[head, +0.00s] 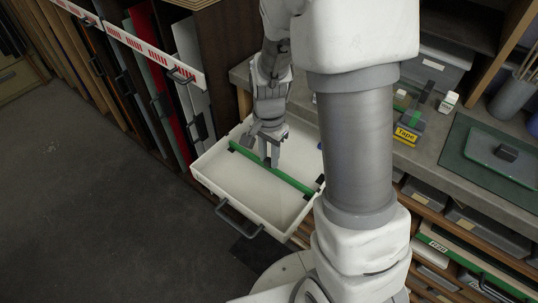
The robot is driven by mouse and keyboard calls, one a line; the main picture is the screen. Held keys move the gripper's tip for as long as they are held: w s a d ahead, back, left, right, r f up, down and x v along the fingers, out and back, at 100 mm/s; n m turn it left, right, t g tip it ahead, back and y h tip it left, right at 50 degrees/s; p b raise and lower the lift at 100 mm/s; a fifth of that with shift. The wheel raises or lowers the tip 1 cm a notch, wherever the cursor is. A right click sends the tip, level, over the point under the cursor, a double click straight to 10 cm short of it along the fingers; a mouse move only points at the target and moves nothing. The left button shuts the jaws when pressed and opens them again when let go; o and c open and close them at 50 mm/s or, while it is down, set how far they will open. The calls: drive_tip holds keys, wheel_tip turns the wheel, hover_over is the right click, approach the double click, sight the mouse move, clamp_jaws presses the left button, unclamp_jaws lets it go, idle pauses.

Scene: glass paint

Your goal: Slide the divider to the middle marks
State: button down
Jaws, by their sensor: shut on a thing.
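The green divider (286,178) is a long thin strip that crosses the open white drawer (208,178) from its left wall to its right front side. It has dark pieces at its ends. My gripper (268,162) reaches down into the drawer and is shut on the divider, left of the divider's middle. A small dark patch (320,180) shows by the drawer's right wall, partly beside my arm. I cannot make out which marks are the middle ones. My arm hides the drawer's right back part.
The drawer's handle (238,221) faces the floor at the front. Upright panels in a rack (165,70) stand at the left. A grey worktop (420,155) at the right holds a yellow tape box (405,135) and a green mat (480,160). The floor at the left is clear.

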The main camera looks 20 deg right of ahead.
idle(0.8)
drive_tip(key=w+d, duration=0.2)
drive_tip(key=d, duration=0.1)
drive_tip(key=w+d, duration=0.1)
drive_tip(key=d, duration=0.1)
drive_tip(key=shift+w, duration=0.3)
drive_tip(key=shift+a, duration=0.1)
drive_tip(key=c, duration=0.6)
unclamp_jaws()
drive_tip(key=shift+c, duration=0.2)
wheel_tip(320, 180, up, 17)
drive_tip(key=p, duration=0.2)
drive_tip(key=shift+r+p, duration=0.2)
drive_tip(key=shift+p, duration=0.15)
